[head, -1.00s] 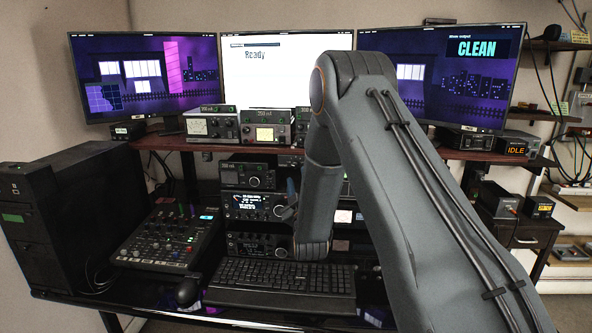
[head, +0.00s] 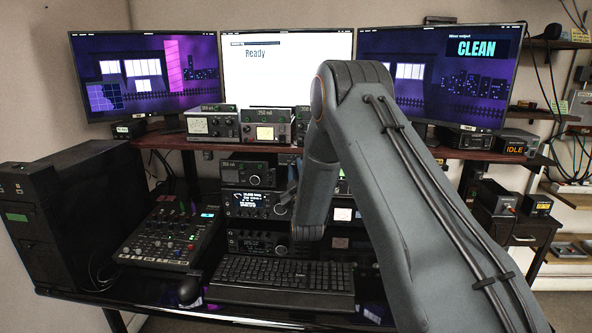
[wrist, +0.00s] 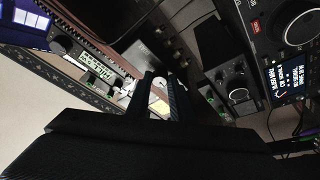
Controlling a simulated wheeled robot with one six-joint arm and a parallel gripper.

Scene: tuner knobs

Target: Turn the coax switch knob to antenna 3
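I cannot tell for sure which control is the coax switch knob; no label for it is readable. In the wrist view, my gripper (wrist: 164,90) points into the radio stack, with a gap between its two dark fingers. A small lit yellow meter shows through that gap, farther off. In the head view, my arm hides most of the gripper and the right part of the stack.
A radio with a lit display (head: 255,204) stands in the stack, above the keyboard (head: 284,283). A mixer (head: 165,235) sits to the left. Small meter units (head: 212,124) line the shelf under three monitors. The right monitor (head: 445,75) reads "CLEAN".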

